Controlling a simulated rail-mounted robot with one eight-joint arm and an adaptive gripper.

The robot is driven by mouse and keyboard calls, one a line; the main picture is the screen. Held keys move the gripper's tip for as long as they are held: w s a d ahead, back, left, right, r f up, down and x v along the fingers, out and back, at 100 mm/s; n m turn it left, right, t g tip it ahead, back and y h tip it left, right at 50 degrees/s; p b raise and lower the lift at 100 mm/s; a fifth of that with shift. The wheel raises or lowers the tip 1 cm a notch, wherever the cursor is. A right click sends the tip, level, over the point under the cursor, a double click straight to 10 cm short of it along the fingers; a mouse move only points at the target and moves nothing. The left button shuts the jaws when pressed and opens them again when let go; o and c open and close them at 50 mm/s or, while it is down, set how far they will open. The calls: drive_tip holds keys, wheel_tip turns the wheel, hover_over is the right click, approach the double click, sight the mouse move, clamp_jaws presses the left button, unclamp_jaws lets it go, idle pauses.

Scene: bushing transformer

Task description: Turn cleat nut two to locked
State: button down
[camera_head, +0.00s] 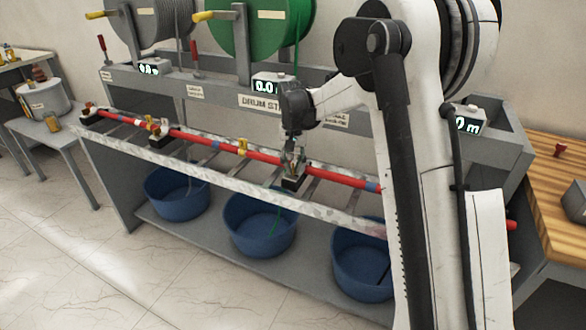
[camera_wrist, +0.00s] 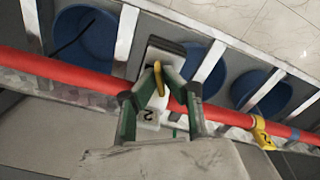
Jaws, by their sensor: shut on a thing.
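Cleat two (camera_wrist: 148,120), a pale block marked "2" with a dark base, sits around the red tube (camera_wrist: 60,72) on the rack. It also shows in the head view (camera_head: 292,183). Its yellow nut (camera_wrist: 158,80) stands up as a thin lever between my green fingers. My gripper (camera_wrist: 158,73) comes down over the cleat and is shut on this nut; in the head view, my gripper (camera_head: 293,154) is directly above the red tube. My fingers hide part of the cleat, and I cannot read any locked mark.
Other cleats sit at left (camera_head: 158,135) and far left (camera_head: 88,112) on the tube. Blue tubs (camera_head: 260,232) stand below the rack. Cable drums (camera_head: 265,25) and a meter readout (camera_head: 273,85) stand behind. A wooden bench (camera_head: 545,185) is at right.

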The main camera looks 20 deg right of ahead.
sight(293, 166)
drive_tip(key=m, duration=0.5)
drive_tip(key=shift+m+b, duration=0.3)
idle(0.5)
drive_tip(key=c, duration=2.2)
unclamp_jaws()
drive_tip(key=shift+o, duration=0.2)
wheel_tip(293, 166, up, 12)
